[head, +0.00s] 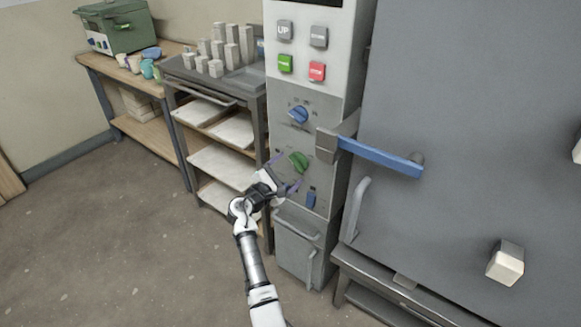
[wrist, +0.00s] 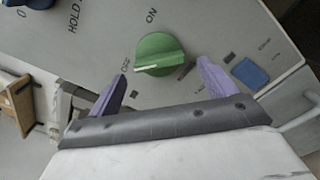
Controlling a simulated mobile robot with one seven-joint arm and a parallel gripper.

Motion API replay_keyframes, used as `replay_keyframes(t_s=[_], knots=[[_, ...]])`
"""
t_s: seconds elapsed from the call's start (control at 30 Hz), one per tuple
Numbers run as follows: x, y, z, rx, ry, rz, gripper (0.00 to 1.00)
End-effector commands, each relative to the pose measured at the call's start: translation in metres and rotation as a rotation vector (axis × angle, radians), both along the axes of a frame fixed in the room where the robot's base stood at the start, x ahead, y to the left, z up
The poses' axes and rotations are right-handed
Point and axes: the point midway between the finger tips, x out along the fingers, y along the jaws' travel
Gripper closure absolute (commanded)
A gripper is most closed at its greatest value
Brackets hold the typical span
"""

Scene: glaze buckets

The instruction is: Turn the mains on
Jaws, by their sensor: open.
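A green rotary knob (head: 299,162) is on the lower part of the grey control panel. In the wrist view the green knob (wrist: 158,52) has a pale line across it, one end near the OFF mark; ON is printed above it. My gripper (head: 286,172) is open in front of the panel, its purple fingers pointing at the knob. In the wrist view the gripper's fingers (wrist: 162,72) are spread below and to either side of the knob. I see no clear contact with it. A blue knob (head: 299,115) sits higher on the panel.
A blue switch (head: 311,199) is right of and below the green knob. Green (head: 286,63) and red (head: 317,71) buttons are higher up. A blue door handle (head: 380,157) juts out at right. A shelf rack (head: 222,155) stands left; the floor in front is clear.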

Motion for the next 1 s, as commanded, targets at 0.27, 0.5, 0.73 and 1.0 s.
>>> replay_keyframes(t_s=[0.27, 0.5, 0.73, 1.0], knots=[[0.018, -0.012, 0.0, 0.0, 0.001, 0.001, 0.16], [0.018, -0.013, 0.0, 0.0, 0.001, 0.001, 0.16], [0.018, -0.013, 0.0, 0.0, 0.0, 0.001, 0.44], [0.018, -0.012, -0.001, 0.003, -0.002, 0.001, 0.61]])
